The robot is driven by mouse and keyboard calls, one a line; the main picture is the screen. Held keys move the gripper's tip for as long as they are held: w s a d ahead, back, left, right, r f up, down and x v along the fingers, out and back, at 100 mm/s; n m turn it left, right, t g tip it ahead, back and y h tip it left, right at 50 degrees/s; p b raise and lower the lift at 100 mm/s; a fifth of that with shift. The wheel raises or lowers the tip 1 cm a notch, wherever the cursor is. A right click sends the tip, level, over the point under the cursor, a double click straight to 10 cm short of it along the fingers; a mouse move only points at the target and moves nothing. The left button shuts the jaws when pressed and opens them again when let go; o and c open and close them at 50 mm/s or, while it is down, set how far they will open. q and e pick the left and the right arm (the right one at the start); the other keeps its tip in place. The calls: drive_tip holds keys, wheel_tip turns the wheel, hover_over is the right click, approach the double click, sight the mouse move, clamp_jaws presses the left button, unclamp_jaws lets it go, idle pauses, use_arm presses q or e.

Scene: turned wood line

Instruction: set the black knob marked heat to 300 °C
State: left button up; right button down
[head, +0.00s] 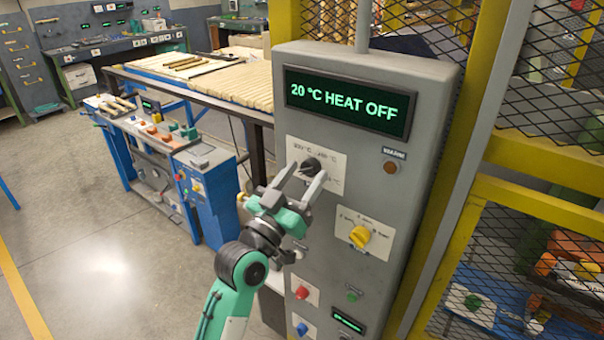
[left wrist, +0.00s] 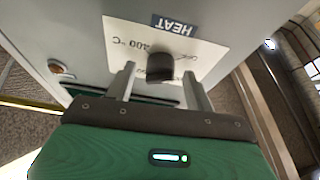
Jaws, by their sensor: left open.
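The black heat knob (head: 311,166) sits on a white scale plate (head: 333,158) on the grey control cabinet. In the left wrist view the knob (left wrist: 160,67) shows under an upside-down HEAT label (left wrist: 174,25), with 400 °C printed beside it. The cabinet display (head: 348,102) reads 20 °C HEAT OFF. My left gripper (head: 302,186) is open, with its fingers on either side of the knob. In the left wrist view there are gaps between the fingers (left wrist: 160,82) and the knob. My right gripper is not in view.
Below on the cabinet are a yellow knob (head: 359,236), a red button (head: 302,292), a blue button (head: 302,328) and a green button (head: 352,295). An orange-brown lamp (head: 390,167) sits at upper right. A yellow mesh fence (head: 545,150) stands right of the cabinet.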

use_arm(q)
drive_tip(key=c, duration=1)
